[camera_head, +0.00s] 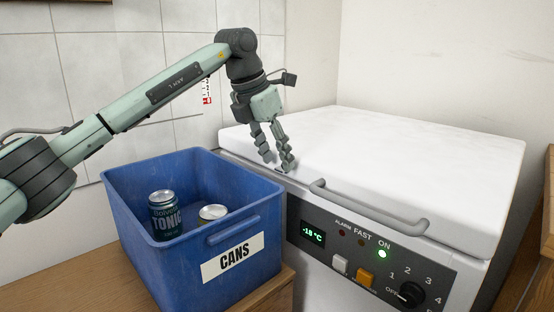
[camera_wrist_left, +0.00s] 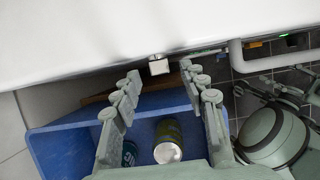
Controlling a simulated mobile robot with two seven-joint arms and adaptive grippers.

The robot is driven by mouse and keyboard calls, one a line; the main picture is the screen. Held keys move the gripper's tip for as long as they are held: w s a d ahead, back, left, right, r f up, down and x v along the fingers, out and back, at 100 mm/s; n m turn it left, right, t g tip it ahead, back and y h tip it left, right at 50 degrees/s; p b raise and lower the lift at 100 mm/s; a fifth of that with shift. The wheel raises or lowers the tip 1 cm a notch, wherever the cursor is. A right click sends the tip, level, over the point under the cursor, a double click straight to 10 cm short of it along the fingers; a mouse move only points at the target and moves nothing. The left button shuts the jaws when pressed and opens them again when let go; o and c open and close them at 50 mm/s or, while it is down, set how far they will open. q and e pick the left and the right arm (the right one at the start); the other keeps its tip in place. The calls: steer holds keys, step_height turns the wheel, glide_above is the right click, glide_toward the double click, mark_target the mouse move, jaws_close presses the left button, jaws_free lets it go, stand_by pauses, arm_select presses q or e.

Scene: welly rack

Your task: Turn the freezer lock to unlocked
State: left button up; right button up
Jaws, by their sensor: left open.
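The white freezer (camera_head: 390,150) stands at the right with its lid closed. My left gripper (camera_head: 278,163) is open and points down at the left end of the freezer's front edge. In the left wrist view a small, square, pale metal piece (camera_wrist_left: 159,66), which looks like the lock, sticks out from the freezer's front. It lies between and just beyond the open fingertips of the left gripper (camera_wrist_left: 160,76), with no clear contact. In the head view the fingers hide that spot. Which way the lock is turned cannot be told. My right gripper is not in view.
A blue bin (camera_head: 165,265) labelled CANS, holding a green tonic can (camera_head: 165,218) and another can (camera_head: 212,213), stands on a wooden surface (camera_head: 70,290) left of the freezer. A grey lid handle (camera_head: 370,207) and a control panel with a black knob (camera_head: 410,294) are to the right.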

arm_select(q)
steer(key=shift+w+d+f, duration=0.15)
steer(key=shift+f, duration=0.4)
jaws_close()
